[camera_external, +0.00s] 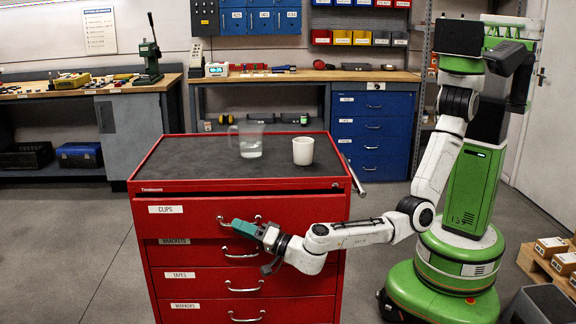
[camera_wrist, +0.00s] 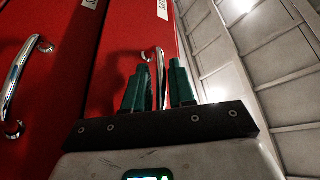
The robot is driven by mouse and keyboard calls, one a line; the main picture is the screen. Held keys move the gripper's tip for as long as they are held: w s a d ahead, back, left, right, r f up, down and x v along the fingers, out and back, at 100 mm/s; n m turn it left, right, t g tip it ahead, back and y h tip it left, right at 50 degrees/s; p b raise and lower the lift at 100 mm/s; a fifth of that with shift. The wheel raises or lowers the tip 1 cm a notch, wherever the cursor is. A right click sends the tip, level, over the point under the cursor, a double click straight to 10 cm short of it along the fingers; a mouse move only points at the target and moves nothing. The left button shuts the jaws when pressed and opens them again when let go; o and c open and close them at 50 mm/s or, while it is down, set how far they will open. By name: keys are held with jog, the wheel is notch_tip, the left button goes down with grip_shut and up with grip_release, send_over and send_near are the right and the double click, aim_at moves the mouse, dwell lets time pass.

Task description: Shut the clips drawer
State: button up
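The clips drawer (camera_external: 190,222) is the top drawer of a red cabinet. Its front stands out a little past the drawers below, with a dark gap under the cabinet top and a shadow over the brackets drawer. My gripper (camera_external: 236,224), with teal fingers, is at the clips drawer's handle. In the wrist view my gripper (camera_wrist: 160,82) is open, with a visible gap between its fingers. The chrome handle (camera_wrist: 160,66) shows in that gap; whether the fingers touch it I cannot tell. My gripper partly hides the handle in the external view.
A clear jug (camera_external: 250,148) and a white mug (camera_external: 303,151) stand on the cabinet top (camera_external: 195,160). The brackets handle (camera_wrist: 14,85) is left in the wrist view. A metal bar (camera_external: 356,178) sticks out at the cabinet's right. The floor in front is partly clear.

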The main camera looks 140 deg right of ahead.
jog(key=shift+x, duration=0.9)
grip_shut()
